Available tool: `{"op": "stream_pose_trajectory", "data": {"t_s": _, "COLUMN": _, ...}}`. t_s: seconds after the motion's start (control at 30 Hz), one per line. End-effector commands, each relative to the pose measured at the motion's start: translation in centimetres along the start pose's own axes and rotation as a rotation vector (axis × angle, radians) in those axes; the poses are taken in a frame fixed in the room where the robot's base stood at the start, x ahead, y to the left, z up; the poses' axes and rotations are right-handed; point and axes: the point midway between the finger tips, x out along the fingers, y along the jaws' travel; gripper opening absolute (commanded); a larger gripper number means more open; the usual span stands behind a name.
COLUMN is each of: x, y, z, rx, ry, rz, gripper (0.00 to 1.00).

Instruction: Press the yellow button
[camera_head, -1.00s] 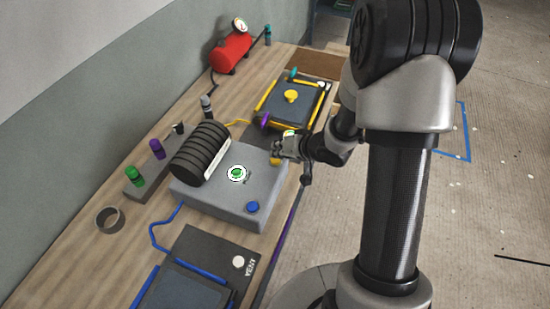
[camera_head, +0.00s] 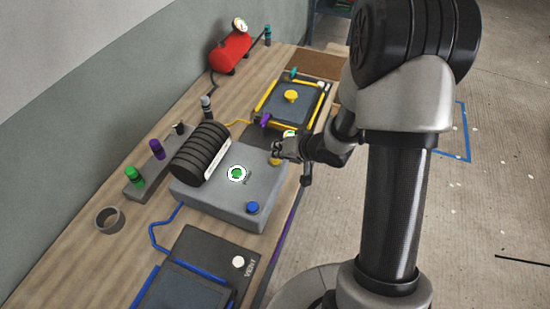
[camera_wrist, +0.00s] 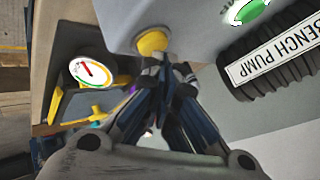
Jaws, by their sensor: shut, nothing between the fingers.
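In the head view the yellow button (camera_head: 274,162) shows just below my gripper (camera_head: 277,149), at the box's far right corner. In the wrist view my gripper (camera_wrist: 165,66) is shut and empty, with its fingertips at the button's lower edge in the picture. I cannot tell whether they touch it. The button's lower edge is partly hidden behind the fingertips.
The box also bears a green button (camera_head: 237,173), a blue button (camera_head: 253,207) and a black ribbed pump (camera_head: 200,152). A yellow-edged mould (camera_head: 290,103) lies behind, with a gauge (camera_wrist: 88,70) near my gripper. Open floor lies right of the bench.

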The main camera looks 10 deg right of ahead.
Motion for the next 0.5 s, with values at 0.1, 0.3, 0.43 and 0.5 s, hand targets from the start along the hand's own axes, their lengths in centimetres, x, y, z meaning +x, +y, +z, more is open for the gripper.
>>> {"op": "stream_pose_trajectory", "data": {"t_s": 0.1, "x": 0.34, "y": 0.26, "z": 0.25, "rx": 0.001, "ry": 0.000, "rz": 0.000, "gripper": 0.00}}
{"op": "stream_pose_trajectory", "data": {"t_s": 0.3, "x": 0.55, "y": 0.41, "z": 0.40, "rx": 0.001, "ry": 0.000, "rz": 0.000, "gripper": 0.00}}
{"op": "stream_pose_trajectory", "data": {"t_s": 0.43, "x": 0.55, "y": 0.41, "z": 0.43, "rx": 0.001, "ry": -0.001, "rz": 0.000, "gripper": 0.00}}
{"op": "stream_pose_trajectory", "data": {"t_s": 0.5, "x": 0.55, "y": 0.40, "z": 0.44, "rx": 0.001, "ry": -0.001, "rz": 0.001, "gripper": 0.00}}
